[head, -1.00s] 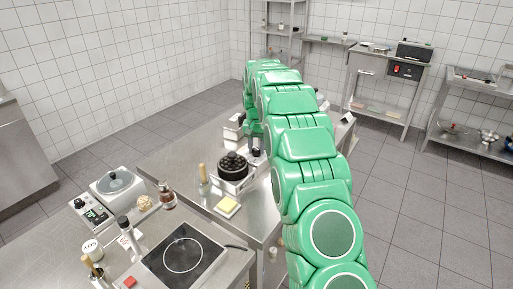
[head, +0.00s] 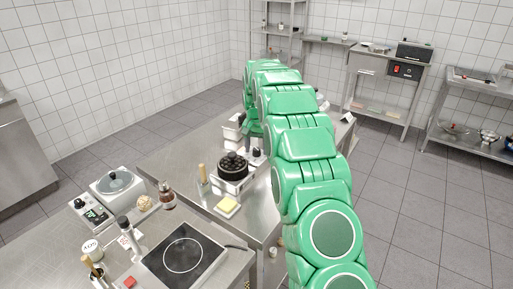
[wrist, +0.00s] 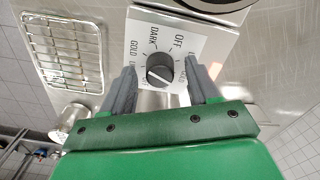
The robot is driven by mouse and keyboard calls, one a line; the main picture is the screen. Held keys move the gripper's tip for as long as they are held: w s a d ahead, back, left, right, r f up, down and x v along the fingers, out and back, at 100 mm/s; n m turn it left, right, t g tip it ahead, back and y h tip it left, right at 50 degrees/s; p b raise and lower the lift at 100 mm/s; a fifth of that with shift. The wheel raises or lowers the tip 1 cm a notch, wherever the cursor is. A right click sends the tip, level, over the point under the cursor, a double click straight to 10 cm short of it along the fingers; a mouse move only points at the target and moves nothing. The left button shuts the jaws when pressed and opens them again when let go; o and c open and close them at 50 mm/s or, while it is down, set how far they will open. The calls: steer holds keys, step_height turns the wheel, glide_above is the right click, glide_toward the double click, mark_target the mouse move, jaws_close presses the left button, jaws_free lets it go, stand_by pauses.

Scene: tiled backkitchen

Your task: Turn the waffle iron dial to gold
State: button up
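The waffle iron dial (wrist: 160,70) is a black round knob with a pale pointer line. It sits on a white label plate (wrist: 200,35) lettered OFF, DARK, GOLD and more words partly hidden by my fingers. I cannot tell for sure which word the pointer faces. My gripper (wrist: 160,66) is open, with one grey finger on each side of the dial and a visible gap to it on both sides. In the head view the round black waffle iron (head: 233,163) stands on the steel counter, and my arm hides much of the area behind it.
A wire rack (wrist: 62,50) lies left of the label plate in the wrist view. A black hob (head: 184,256) and a small appliance (head: 115,186) occupy the nearer counter.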

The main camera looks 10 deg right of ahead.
mark_target(257, 149)
steer(key=shift+r, duration=0.1)
step_height(257, 149, up, 7)
steer(key=shift+r, duration=0.3)
stand_by(0.4)
steer(key=shift+s+r, duration=0.1)
steer(key=shift+s, duration=0.05)
steer(key=s+r+n, duration=0.1)
steer(key=s+r, duration=0.3)
steer(key=s, duration=1)
steer(key=s+r+n, duration=0.1)
steer(key=s+r, duration=0.4)
steer(key=s, duration=0.8)
steer(key=s+f+n+g, duration=0.1)
steer(key=s+f, duration=0.2)
steer(key=s, duration=1.2)
steer(key=s+f+n, duration=0.1)
steer(key=s+f, duration=0.2)
steer(key=s, duration=1.3)
steer(key=shift+s+a+f+n+g, duration=0.15)
steer(key=shift+s+a+n+g, duration=0.15)
steer(key=shift+g, duration=0.1)
